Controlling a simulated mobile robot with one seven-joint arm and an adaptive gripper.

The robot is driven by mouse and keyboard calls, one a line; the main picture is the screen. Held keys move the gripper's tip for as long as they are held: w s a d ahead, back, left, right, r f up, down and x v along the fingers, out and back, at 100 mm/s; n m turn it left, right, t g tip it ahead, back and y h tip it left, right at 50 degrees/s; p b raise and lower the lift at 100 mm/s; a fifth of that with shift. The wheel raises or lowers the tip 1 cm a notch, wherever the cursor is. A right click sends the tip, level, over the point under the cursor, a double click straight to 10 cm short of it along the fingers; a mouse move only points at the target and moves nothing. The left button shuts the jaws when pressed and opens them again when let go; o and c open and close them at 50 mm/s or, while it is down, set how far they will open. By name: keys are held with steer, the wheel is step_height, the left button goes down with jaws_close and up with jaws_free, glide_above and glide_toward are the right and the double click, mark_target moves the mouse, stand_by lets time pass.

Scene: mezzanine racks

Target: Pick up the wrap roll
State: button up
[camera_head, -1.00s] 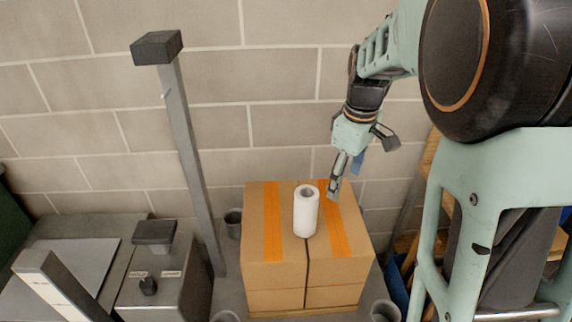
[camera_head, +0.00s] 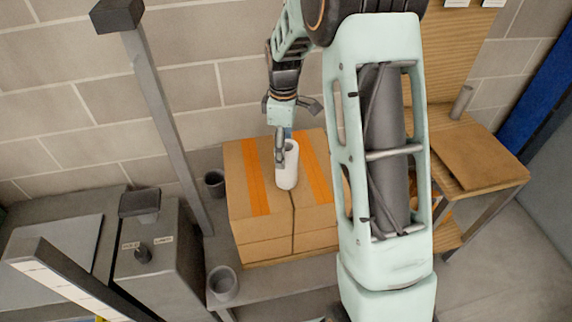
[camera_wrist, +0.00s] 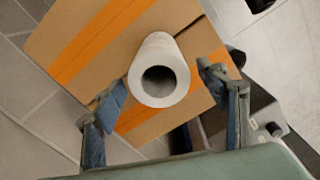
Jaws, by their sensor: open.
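The wrap roll (camera_head: 287,168) is a white hollow cylinder. It stands upright on top of the taped cardboard boxes (camera_head: 240,205). In the wrist view the roll (camera_wrist: 158,50) shows its open end, with the dark core facing the camera. My gripper (camera_head: 280,150) is at the roll's upper part in the head view and hides some of it. In the wrist view my gripper (camera_wrist: 163,88) is open, with one finger on each side of the roll's near end. A gap shows between the roll and each finger there.
A grey post (camera_head: 165,120) rises left of the boxes. Grey cups (camera_head: 222,284) stand near the boxes' left side. A grey control box (camera_head: 150,260) is at the left. A wooden table (camera_head: 485,165) stands at the right. A block wall is behind.

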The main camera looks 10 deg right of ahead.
steer(key=f, duration=0.3)
steer(key=shift+s+d+f, duration=0.25)
steer(key=shift+d+f, duration=0.1)
steer(key=shift+f, duration=0.65)
steer(key=shift+c, duration=0.6)
steer(key=shift+w, duration=0.1)
steer(key=c, duration=1.4)
steer(key=shift+r, duration=0.1)
steer(key=shift+r, duration=0.6)
steer(key=s+r, duration=0.7)
steer(key=s, duration=0.2)
steer(key=s+r+b, duration=0.1)
steer(key=s+r, duration=0.3)
steer(key=s, duration=0.1)
steer(key=shift+a+r, duration=0.25)
steer(key=shift+r, duration=0.1)
